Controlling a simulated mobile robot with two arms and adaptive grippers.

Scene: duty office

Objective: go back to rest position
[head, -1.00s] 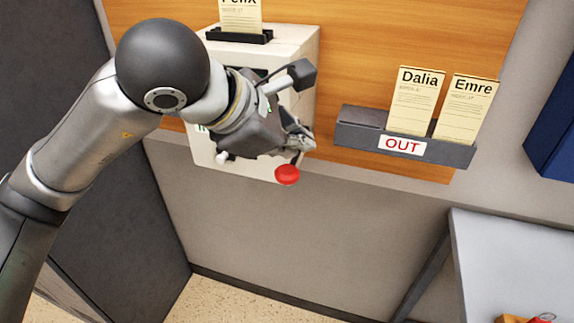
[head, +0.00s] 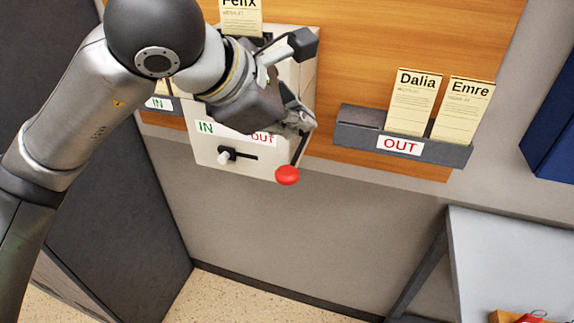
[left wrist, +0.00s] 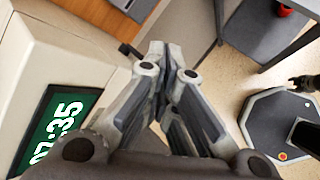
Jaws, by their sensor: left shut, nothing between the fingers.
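My left gripper (head: 300,122) is shut and empty. In the head view it hangs in front of the upper right part of a cream time clock box (head: 211,156) on the wall, hiding part of it. Whether it touches the box I cannot tell. In the left wrist view the shut fingers (left wrist: 160,55) point away from the box, whose green display (left wrist: 50,130) reads 07:35 at the left. The box has an IN/OUT label, a slider with a white knob (head: 224,157) at its IN end, and a red button (head: 287,175) at its lower right. My right gripper is not in the head view.
A grey OUT rack (head: 450,151) holds the Dalia card (head: 412,105) and the Emre card (head: 462,112). A Felix card (head: 240,18) stands on top of the box. A grey table (head: 505,255) is at lower right, a dark partition (head: 110,210) at left. Floor between is clear.

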